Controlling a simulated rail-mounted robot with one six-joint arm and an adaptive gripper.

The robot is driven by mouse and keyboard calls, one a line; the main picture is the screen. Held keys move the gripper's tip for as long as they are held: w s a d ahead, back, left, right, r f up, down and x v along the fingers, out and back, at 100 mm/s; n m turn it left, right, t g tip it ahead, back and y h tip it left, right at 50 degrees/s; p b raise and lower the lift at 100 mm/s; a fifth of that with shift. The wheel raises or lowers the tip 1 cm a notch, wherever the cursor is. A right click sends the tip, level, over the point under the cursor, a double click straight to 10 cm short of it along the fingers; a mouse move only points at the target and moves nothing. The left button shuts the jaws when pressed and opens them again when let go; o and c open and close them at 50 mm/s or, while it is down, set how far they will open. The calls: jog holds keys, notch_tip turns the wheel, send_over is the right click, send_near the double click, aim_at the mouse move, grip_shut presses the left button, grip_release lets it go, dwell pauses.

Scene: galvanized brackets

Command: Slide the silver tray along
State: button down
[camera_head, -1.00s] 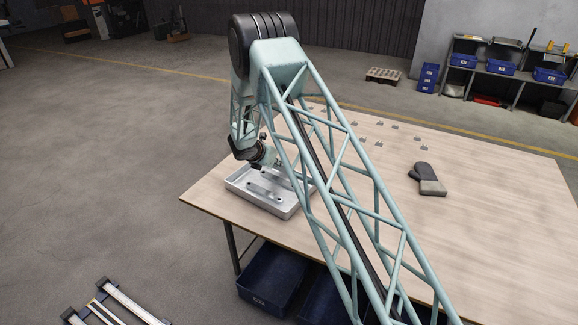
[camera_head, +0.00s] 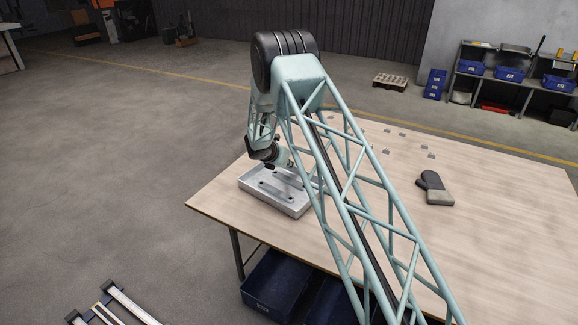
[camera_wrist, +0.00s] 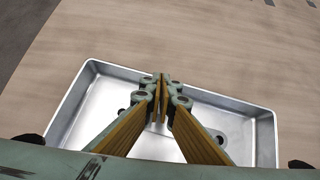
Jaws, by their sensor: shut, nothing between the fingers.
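The silver tray (camera_head: 272,203) is a shallow rectangular metal pan lying flat near the left end of the wooden table. Part of its right side is hidden behind my arm in the head view. In the head view, the fingertips are hard to make out.
The wooden table (camera_head: 480,235) is mostly clear to the right. A dark and grey mitt (camera_head: 436,190) lies there, and several small metal brackets (camera_head: 390,154) sit towards the back. Blue bins (camera_head: 275,285) stand under the front edge.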

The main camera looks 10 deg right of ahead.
jog(key=shift+s+a+f, duration=0.1)
jog(key=shift+s, duration=0.05)
jog(key=shift+s+a+b, duration=1.25)
jog(key=shift+s+b, duration=0.05)
jog(key=shift+s, duration=0.1)
jog(key=p+v, duration=0.2)
jog(key=v, duration=0.8)
jog(key=shift+d, duration=0.1)
